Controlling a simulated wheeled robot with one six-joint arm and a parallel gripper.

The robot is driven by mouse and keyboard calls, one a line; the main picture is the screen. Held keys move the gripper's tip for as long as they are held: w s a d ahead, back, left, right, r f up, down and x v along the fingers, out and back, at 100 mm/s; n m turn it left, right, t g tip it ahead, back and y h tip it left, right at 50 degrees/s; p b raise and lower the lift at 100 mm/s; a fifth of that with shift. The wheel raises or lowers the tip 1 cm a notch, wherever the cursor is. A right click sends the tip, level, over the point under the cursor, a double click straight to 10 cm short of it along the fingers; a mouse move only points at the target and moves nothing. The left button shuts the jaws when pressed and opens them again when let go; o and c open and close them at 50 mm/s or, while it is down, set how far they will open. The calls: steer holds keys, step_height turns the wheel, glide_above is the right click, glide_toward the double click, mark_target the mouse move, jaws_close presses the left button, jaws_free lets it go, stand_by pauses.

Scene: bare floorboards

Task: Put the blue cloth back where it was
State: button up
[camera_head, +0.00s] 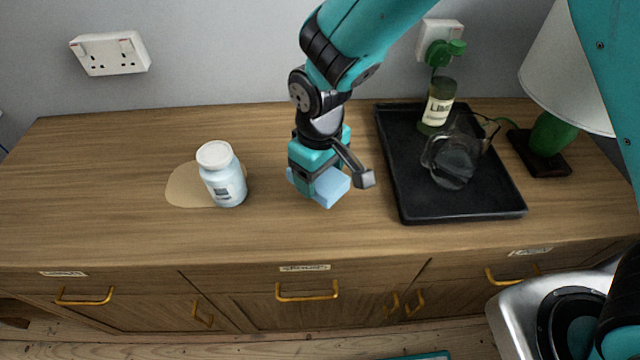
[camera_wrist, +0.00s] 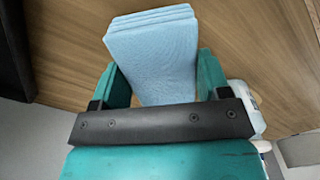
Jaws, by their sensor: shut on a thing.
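The light blue folded cloth (camera_head: 331,188) is in my gripper (camera_head: 318,190), over the middle of the wooden cabinet top. In the wrist view the cloth (camera_wrist: 153,52) sits between the two teal fingers of my gripper (camera_wrist: 160,80), its layered folded edge facing away. My gripper is shut on it. I cannot tell whether the cloth touches the wood below. The gripper hides part of the cloth in the head view.
A white jar (camera_head: 222,175) stands on the left, beside or on a pale brown patch (camera_head: 186,187). A black tray (camera_head: 408,207) on the right holds a lime bottle (camera_head: 437,106) and a glass jug (camera_head: 452,160). A lamp (camera_head: 548,135) stands beyond it. The far-left top is clear.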

mark_target(319, 187)
steer(key=shift+f, duration=2)
steer(key=o, duration=0.8)
step_height(319, 187, up, 12)
steer(key=shift+r, duration=0.1)
steer(key=s+d+r+y, duration=0.1)
steer(key=s+d+r, duration=0.2)
steer(key=s, duration=0.2)
steer(key=s+d+r+m+y, duration=0.1)
steer(key=s+d+r, duration=0.3)
steer(key=s, duration=0.1)
steer(key=s+d+r+y, duration=0.2)
steer(key=s+d+r, duration=0.2)
steer(key=s, duration=0.2)
steer(key=shift+d+r+m, duration=0.2)
steer(key=shift+r+m, duration=0.05)
steer(key=shift+m, duration=0.05)
